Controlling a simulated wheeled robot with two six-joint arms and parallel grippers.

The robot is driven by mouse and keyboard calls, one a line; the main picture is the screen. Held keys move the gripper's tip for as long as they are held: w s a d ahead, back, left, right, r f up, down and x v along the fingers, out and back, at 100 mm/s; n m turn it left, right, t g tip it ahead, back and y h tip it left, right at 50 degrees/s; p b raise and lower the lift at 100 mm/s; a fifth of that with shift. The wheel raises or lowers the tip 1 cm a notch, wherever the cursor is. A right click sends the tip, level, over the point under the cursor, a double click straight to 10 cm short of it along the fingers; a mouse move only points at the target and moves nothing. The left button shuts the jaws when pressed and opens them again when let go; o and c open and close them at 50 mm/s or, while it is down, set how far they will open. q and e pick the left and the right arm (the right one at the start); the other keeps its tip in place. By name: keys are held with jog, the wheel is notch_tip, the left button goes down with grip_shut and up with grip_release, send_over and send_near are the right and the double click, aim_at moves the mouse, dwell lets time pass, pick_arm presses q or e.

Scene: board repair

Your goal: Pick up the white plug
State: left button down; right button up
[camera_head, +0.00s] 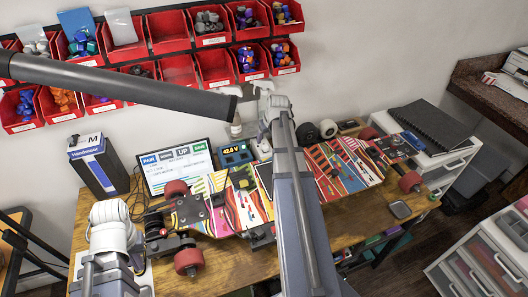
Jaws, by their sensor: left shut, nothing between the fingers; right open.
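My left gripper (178,241) is a dark shape at the left end of the striped skateboard (238,208), close to the lower left wheel. It is shut and empty. My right arm (293,215) rises through the middle of the view. The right gripper (254,209) seems to be the pair of dark jaws left of this arm, over the board, and is open; the arm partly hides it. I cannot make out a white plug; it may be hidden or too small to tell.
The board lies on a wooden table (220,268). A lit screen (175,165) and a blue-and-white box (98,165) stand behind it at left. Red bins (213,68) line the wall. A dark tube (120,85) crosses at upper left. Free wood shows at front right.

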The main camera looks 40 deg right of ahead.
aim_at(266, 146)
jog(key=shift+s+b+x, duration=0.15)
jog(key=shift+b+x, duration=1.1)
jog(key=shift+x, duration=0.2)
jog(key=shift+s+b+x, duration=0.15)
jog(key=shift+b+x, duration=1.1)
jog(key=shift+x, duration=0.2)
jog(key=shift+f, duration=0.1)
grip_shut()
